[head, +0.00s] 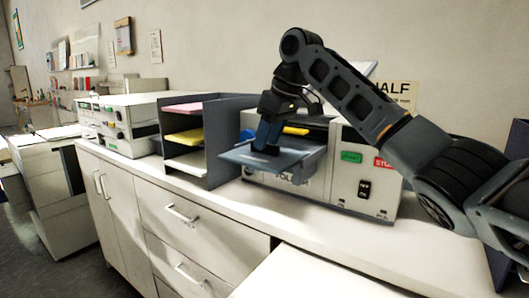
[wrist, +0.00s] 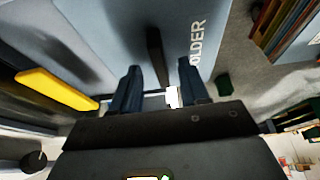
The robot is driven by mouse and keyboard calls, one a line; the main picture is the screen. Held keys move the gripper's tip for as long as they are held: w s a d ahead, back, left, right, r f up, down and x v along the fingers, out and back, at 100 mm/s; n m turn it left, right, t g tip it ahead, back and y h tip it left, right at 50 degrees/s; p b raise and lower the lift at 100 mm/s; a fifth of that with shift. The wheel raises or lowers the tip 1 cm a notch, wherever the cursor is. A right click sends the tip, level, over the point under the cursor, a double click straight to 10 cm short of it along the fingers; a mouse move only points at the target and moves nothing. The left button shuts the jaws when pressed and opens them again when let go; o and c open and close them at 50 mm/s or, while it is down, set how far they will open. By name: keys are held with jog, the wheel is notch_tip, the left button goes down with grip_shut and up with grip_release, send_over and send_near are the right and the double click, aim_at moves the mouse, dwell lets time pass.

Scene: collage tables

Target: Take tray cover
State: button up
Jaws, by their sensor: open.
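A flat blue-grey plate, which looks like the tray cover (head: 240,154), juts out from the front of the white folder machine (head: 345,190). My gripper (head: 266,148) is over the plate with its fingers pointing down at it. In the wrist view the two dark blue fingers of my gripper (wrist: 158,75) are apart. A narrow dark bar (wrist: 154,48) shows between and beyond them, against the blue-grey surface. I cannot tell whether the fingers touch it. Lettering reading "OLDER" is beside the right finger. My arm hides part of the machine.
A dark paper sorter (head: 228,130) with pink, yellow and white sheets stands close to the left of the machine. Another white machine (head: 125,122) is further left on the white counter (head: 300,220). The counter's front strip is clear.

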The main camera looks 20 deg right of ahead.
jog(key=shift+w+a+f, duration=0.15)
jog(key=shift+f, duration=0.35)
grip_shut()
